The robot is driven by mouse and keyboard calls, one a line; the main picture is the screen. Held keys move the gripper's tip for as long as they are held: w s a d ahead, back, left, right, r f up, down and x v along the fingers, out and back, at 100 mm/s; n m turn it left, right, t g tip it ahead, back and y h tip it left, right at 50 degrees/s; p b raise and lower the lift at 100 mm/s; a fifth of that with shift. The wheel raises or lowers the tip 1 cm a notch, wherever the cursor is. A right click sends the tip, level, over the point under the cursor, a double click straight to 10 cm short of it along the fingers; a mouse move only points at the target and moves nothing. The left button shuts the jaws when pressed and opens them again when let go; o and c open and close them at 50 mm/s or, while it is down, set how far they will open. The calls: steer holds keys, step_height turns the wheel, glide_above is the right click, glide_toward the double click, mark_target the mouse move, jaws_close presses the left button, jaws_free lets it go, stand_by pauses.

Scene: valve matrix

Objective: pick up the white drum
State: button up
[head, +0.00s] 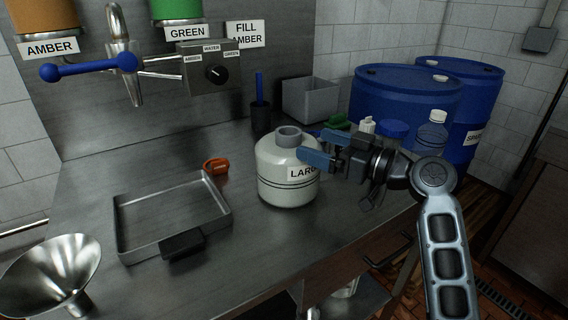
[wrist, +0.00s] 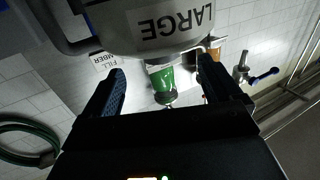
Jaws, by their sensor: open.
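The white drum (head: 285,175), a rounded jug with a grey neck and a label starting "LARG", stands upright on the steel counter in the head view. In the wrist view the drum (wrist: 145,35) fills the top, its "LARGE" label upside down. My gripper (head: 316,147) is at the drum's upper right side, its blue-padded fingers apart. In the wrist view the open gripper (wrist: 160,70) has no drum wall clearly between its fingertips. Part of the drum's right side is hidden behind a finger; contact cannot be told.
A steel tray (head: 222,222) and a funnel (head: 50,270) lie left of the drum. An orange clip (head: 215,166) and a dark cup (head: 261,118) stand behind. A grey bin (head: 310,100), bottles and blue drums (head: 400,100) crowd the back right. Taps hang above.

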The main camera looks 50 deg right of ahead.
mark_target(300, 138)
steer(key=w, duration=0.2)
steer(key=w+p, duration=0.1)
steer(key=w, duration=0.3)
steer(key=shift+a, duration=0.35)
jaws_close()
stand_by(0.5)
